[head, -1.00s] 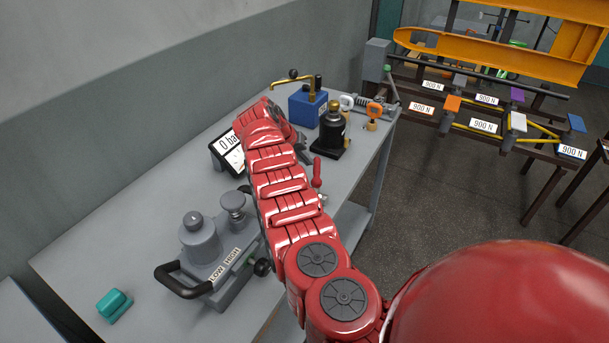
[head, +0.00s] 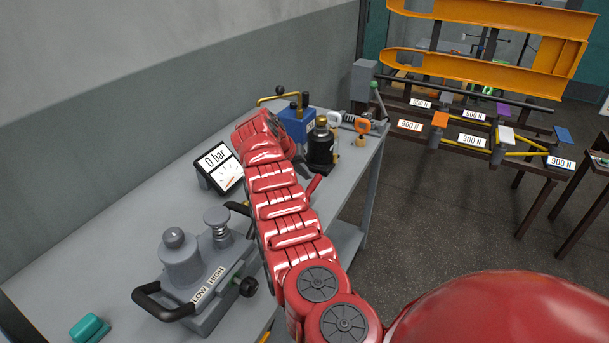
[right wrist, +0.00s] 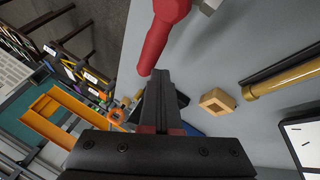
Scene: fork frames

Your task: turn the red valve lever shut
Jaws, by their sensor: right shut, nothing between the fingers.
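The red valve lever (head: 314,185) shows just right of my right arm in the head view, leaning to the right. Its lower end and the valve body are hidden behind the arm. In the right wrist view the red lever (right wrist: 164,35) comes down from the top, its narrow end close to the fingertips. My right gripper (right wrist: 158,78) is shut and empty beside that end; I cannot tell whether they touch. In the head view only a dark part of the right gripper (head: 303,168) shows past the red arm. My left gripper is not in view.
On the grey bench (head: 105,230) stand a 0 bar gauge (head: 219,168), a grey pump (head: 190,265) with a black handle, a black bottle jack (head: 321,148) and a blue block (head: 296,125). An orange frame (head: 480,65) stands beyond.

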